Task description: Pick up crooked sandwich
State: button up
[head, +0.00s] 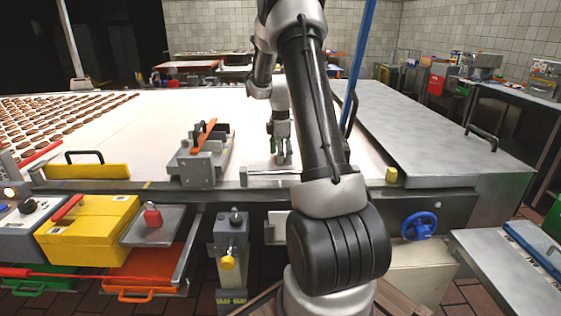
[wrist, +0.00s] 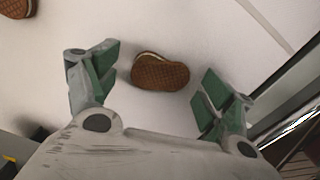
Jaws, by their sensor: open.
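A brown cream sandwich (wrist: 161,74) with a pale filling edge lies on the white belt in the wrist view. Its top wafer looks shifted against the filling, so it sits crooked. My gripper (wrist: 160,82) is open, with one green-padded finger on each side of the sandwich and a gap to both. In the head view my gripper (head: 279,155) is low over the belt near its front edge, and the sandwich cannot be made out there.
Another sandwich (wrist: 15,8) shows at the top left of the wrist view. Rows of sandwiches (head: 50,120) cover the belt's left. A grey device with an orange lever (head: 203,150) stands left of my gripper. A metal rail (wrist: 290,105) runs along the right in the wrist view.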

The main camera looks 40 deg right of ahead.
jog(key=c, duration=0.8)
jog(key=shift+r, duration=0.1)
jog(key=shift+c, duration=0.2)
